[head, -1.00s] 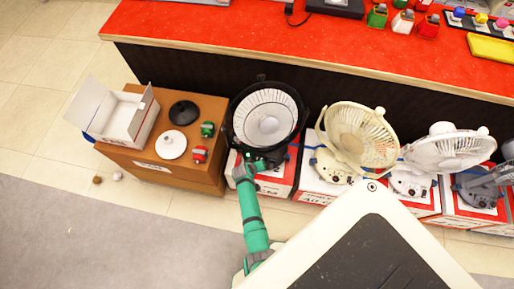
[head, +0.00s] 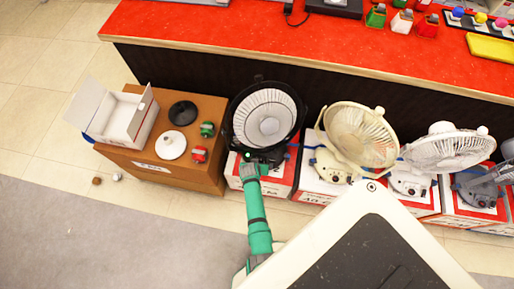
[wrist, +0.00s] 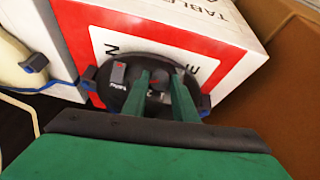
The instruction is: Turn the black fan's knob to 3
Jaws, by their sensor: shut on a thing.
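The black fan (head: 264,117) stands on a red-and-white box in the head view, left of the other fans. My green arm reaches up to the front of its base, and my gripper (head: 254,160) is there. In the wrist view the fan's dark round base (wrist: 117,88) stands against the box. The two green fingers of my gripper (wrist: 160,78) straddle the small dark knob (wrist: 155,93) and are shut on it. The fingers partly hide the knob, and its setting cannot be read.
A brown cabinet (head: 208,172) with an open white box (head: 127,118) stands to the left. A cream fan (head: 360,135) and a white fan (head: 447,152) stand on boxes to the right. The red counter (head: 230,30) runs behind.

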